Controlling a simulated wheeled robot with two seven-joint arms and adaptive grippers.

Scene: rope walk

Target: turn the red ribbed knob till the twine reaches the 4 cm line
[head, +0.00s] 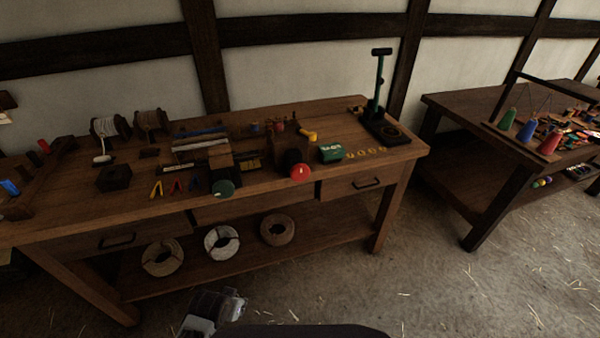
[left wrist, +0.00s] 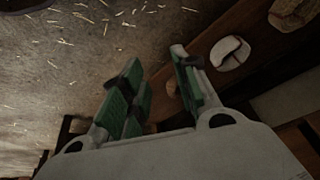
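The red knob (head: 300,173) sits at the front edge of the wooden workbench (head: 345,200), right of its middle, on a dark block-like device. Its ribs are too small to make out. The twine at the device and the 4 cm line cannot be made out. My left gripper (head: 228,303) is low in front of the bench, well below and left of the red knob. In the left wrist view its green-padded fingers (left wrist: 156,72) stand apart with nothing between them. My right gripper is not in view.
Rope coils (head: 221,242) lie on the lower shelf. The straw-strewn floor (head: 440,290) is clear.

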